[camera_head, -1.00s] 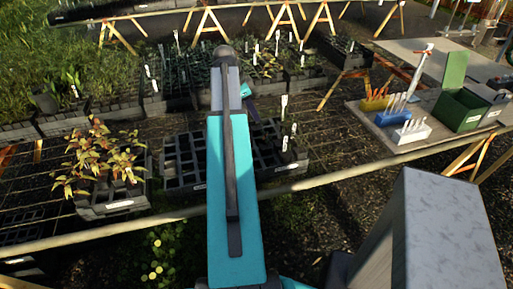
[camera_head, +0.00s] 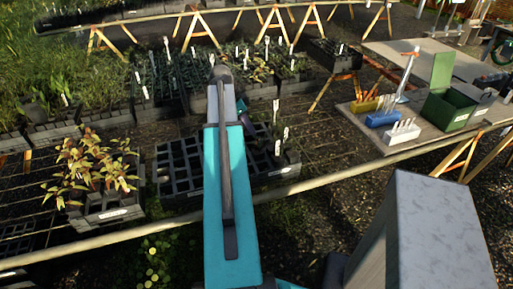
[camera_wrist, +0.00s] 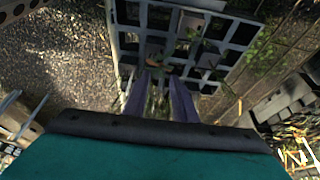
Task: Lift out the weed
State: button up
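A black grid tray with square cells (camera_head: 178,190) lies on the wire bench, partly hidden behind my arm in the head view. The wrist view shows the tray (camera_wrist: 237,38) ahead of my gripper. A small leafy plant (camera_wrist: 158,64) shows at the tray, just beyond the fingertips; I cannot tell for sure that it is the weed. My gripper (camera_wrist: 160,88) has its two purplish fingers apart, near the tray's near side. Blurred greenery shows between the fingers, and I cannot tell whether they touch it. My arm mostly hides the gripper in the head view.
A tray of reddish-yellow leafy plants (camera_head: 113,213) stands at left. White labels (camera_head: 278,147) stand upright at the grid tray's right. More seedling trays (camera_head: 160,115) line the back. A side table (camera_head: 440,138) at right holds a green box (camera_head: 448,112) and colored blocks of tags.

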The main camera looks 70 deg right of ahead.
aim_at(257, 140)
jog(key=shift+p+x, duration=0.35)
jog(key=shift+x, duration=1.65)
jog(key=shift+p+x, duration=1.3)
jog(key=shift+x, duration=1.3)
grip_shut()
